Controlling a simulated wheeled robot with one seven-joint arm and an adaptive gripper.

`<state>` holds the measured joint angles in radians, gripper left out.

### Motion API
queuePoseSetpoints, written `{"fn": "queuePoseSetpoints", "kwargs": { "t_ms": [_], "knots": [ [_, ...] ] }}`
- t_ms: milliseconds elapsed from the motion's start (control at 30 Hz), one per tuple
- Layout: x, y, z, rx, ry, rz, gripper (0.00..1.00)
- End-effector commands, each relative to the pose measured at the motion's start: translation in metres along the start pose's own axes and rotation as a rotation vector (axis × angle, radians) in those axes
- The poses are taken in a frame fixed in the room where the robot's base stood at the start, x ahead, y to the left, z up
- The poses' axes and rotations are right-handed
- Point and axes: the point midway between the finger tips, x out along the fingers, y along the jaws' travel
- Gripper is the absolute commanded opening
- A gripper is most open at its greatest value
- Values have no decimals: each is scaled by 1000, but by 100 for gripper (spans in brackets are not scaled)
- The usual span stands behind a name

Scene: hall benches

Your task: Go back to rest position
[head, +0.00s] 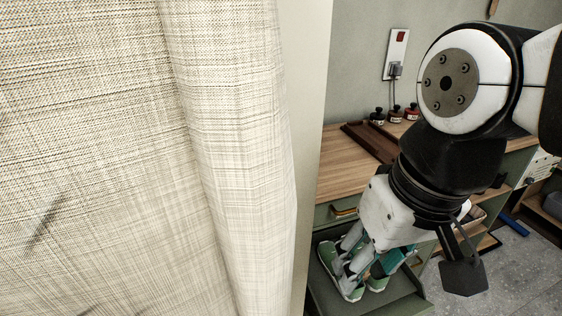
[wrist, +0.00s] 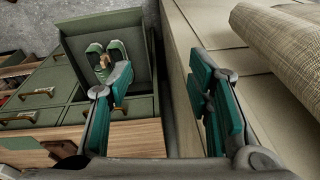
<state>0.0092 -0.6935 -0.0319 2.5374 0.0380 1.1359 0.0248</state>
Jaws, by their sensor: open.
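My gripper (head: 366,268) points down over the open green drawer (head: 395,303) in the head view. In the wrist view its teal-padded fingers (wrist: 162,82) are spread apart, with nothing between them. A pair of green shoes with pale soles (wrist: 94,50) lies in the drawer (wrist: 85,25), beyond the left finger. In the head view the shoes (head: 327,257) are partly hidden behind the fingers. I cannot tell exactly how far the fingers are above the drawer floor.
A large beige woven fabric (head: 235,150) fills the left of the head view. The wooden countertop (head: 345,165) carries a brown tray (head: 372,142) and small dark bottles (head: 394,113). A wall socket (head: 397,52) is behind. Grey floor (head: 525,265) is open at right.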

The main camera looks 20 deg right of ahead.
Motion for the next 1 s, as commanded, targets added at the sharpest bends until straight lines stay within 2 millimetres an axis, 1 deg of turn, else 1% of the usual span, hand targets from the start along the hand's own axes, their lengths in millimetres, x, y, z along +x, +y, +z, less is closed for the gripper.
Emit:
{"fn": "queuePoseSetpoints", "kwargs": {
  "t_ms": [33,100,200,467,567,667,900,1000],
  "knots": [
    [-2,1,7,-28,10,14,46],
    [-4,2,13,-54,16,29,46],
    [-4,3,18,-74,17,41,46],
    [-5,3,18,-76,16,42,46],
    [-10,3,18,-75,22,42,46],
    [-26,2,15,-76,44,42,46],
    [-82,1,6,-79,135,46,46],
    [-100,0,4,-81,167,46,46]
  ]
}}
